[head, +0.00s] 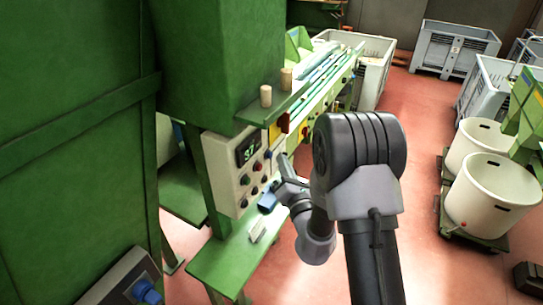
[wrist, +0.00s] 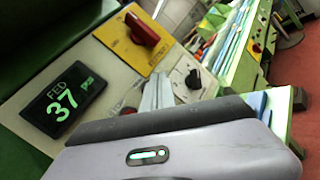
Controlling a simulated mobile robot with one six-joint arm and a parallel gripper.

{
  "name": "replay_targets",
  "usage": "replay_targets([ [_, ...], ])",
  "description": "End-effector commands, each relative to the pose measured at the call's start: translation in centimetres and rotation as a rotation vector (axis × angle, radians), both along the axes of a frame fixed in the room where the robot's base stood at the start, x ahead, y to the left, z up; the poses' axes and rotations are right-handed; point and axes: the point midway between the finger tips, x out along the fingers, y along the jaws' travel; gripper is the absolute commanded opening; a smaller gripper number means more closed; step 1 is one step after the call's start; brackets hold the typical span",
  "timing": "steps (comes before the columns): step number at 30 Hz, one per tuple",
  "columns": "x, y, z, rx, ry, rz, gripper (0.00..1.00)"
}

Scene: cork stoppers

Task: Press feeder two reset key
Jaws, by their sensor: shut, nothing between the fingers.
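A cream control panel (head: 224,167) is mounted on the green machine. Its display (head: 248,150) shows 37; in the wrist view the display (wrist: 64,99) reads "FED 37 pcs". Several small keys, including a red one (head: 257,167), a green one (head: 245,180) and a blue one (head: 268,155), sit below the display. I cannot read which is feeder two's reset key. My gripper (head: 284,160) is at the panel's right side. In the wrist view its shut, empty fingers (wrist: 157,82) are over the panel, partly hiding a red key (wrist: 128,111). Contact cannot be told.
A yellow plate with a red rotary switch (wrist: 142,30) and a black knob (wrist: 193,78) are close to my fingers. A green ledge (head: 236,256) juts below the panel, with a blue item (head: 267,202) on it. Two corks (head: 266,96) stand on the shelf above.

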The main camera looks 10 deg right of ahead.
Motion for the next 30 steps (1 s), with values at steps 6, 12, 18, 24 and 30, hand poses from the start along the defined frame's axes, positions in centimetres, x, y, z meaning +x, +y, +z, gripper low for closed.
replay_targets([
  [6,0.0,0.0,0.0,0.0,0.0,0.0,0.0],
  [12,0.0,0.0,0.0,0.0,0.0,0.0,0.0],
  [18,0.04,0.06,0.02,0.0,0.0,0.0,0.0],
  [24,0.42,0.6,0.06,0.0,0.001,0.001,0.0],
  [30,0.51,0.69,-0.01,0.0,0.0,0.0,0.0],
])
